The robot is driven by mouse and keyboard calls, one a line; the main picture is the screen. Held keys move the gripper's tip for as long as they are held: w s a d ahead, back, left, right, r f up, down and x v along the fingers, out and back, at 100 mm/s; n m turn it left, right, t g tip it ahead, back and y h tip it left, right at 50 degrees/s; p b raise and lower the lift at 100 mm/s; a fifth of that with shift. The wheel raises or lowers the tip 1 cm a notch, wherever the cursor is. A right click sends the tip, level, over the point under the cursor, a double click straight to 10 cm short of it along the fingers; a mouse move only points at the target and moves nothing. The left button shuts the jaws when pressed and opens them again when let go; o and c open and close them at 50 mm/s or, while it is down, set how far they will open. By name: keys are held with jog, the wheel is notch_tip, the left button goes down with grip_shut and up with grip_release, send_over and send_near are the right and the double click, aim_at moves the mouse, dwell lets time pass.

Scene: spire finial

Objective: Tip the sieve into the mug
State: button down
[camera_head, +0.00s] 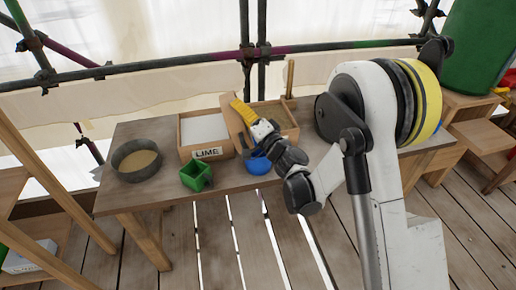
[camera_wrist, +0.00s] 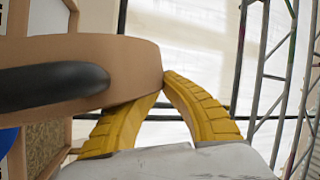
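My gripper (camera_head: 238,104), with yellow fingers, is over the back of the bench and points up and left. In the wrist view its fingers (camera_wrist: 164,82) lean together at the tips. A tan board with a black handle (camera_wrist: 135,60) hides the left fingertip, so I cannot tell whether they grip anything. A round dark-rimmed pan with a sandy inside (camera_head: 137,160), possibly the sieve, rests at the bench's left end, well left of my gripper. A green square cup (camera_head: 195,177) stands near the front edge. A blue round vessel (camera_head: 258,164) is partly behind my wrist. I cannot tell which is the mug.
A wooden box labelled LIME (camera_head: 207,153) with white contents stands behind the green cup. Another wooden tray (camera_head: 284,119) is right of it. Scaffold pipes (camera_head: 185,60) run behind the bench (camera_head: 125,197).

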jog(key=shift+w+d+f+m+t+y+b, duration=0.1)
jog(key=shift+w+d+m+t+b, duration=0.15)
jog(key=shift+d+m+b, duration=0.35)
jog(key=shift+w+d+f+m+t+y+b, duration=0.1)
jog(key=shift+d+m+t+b, duration=0.15)
jog(key=shift+d, duration=0.5)
jog(key=shift+w+d+m+t+y+b, duration=0.1)
jog(key=shift+w+d+m+t+b, duration=0.1)
jog(key=shift+d+m+b, duration=0.35)
jog(key=shift+w+d+t, duration=0.1)
jog(key=shift+d+t, duration=0.3)
jog(key=shift+d, duration=0.15)
